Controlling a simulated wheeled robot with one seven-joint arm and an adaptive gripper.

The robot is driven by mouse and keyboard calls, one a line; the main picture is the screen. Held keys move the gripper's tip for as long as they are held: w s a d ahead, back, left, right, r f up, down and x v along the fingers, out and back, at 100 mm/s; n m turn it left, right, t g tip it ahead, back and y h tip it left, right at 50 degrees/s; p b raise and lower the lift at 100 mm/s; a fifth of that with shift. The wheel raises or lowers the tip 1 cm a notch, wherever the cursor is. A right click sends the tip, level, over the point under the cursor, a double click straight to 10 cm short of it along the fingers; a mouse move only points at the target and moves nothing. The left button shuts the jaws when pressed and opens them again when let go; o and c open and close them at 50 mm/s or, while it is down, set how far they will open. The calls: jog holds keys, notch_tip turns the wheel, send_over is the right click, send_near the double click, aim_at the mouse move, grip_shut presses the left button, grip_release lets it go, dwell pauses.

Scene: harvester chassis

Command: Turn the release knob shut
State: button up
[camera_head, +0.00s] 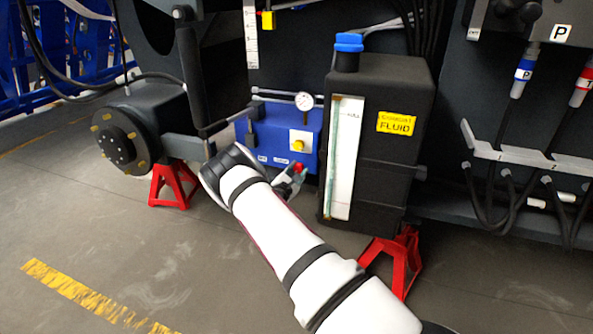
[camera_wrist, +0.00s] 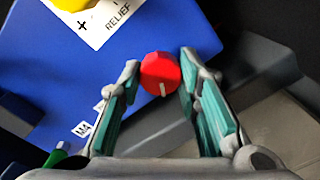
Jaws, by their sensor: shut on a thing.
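The release knob (camera_wrist: 160,70) is a red, faceted knob with a short white mark pointing toward the bottom of the wrist view. It sits at the edge of a blue block (camera_wrist: 50,60) and also shows as a small red spot in the head view (camera_head: 298,168). In the head view my gripper (camera_head: 291,182) reaches to the front lower edge of the blue block. The knob's stem is hidden.
A yellow knob (camera_head: 298,146) on a white RELIEF plate and a round gauge (camera_head: 304,101) are close above. A black fluid tank (camera_head: 385,150) stands right of my gripper. A red stand (camera_head: 173,184) is at left. Floor at front left is clear.

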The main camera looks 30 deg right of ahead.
jog(key=m+p, duration=0.1)
jog(key=m, duration=0.6)
jog(key=shift+d, duration=0.1)
jog(key=m, duration=0.3)
jog(key=shift+s+f+m, duration=0.1)
jog(key=shift+m, duration=0.3)
jog(key=m+b, duration=0.1)
jog(key=m, duration=0.2)
jog(key=shift+m, duration=0.3)
jog(key=m+b, duration=0.2)
jog(key=m, duration=0.1)
jog(key=shift+f+y, duration=0.15)
jog(key=shift+y, duration=0.15)
jog(key=m+b, duration=0.2)
jog(key=m, duration=0.2)
jog(key=shift+b, duration=0.3)
jog(key=m, duration=0.3)
jog(key=shift+b, duration=0.3)
jog(key=shift+m+t, duration=0.4)
jog(key=shift+m, duration=1.8)
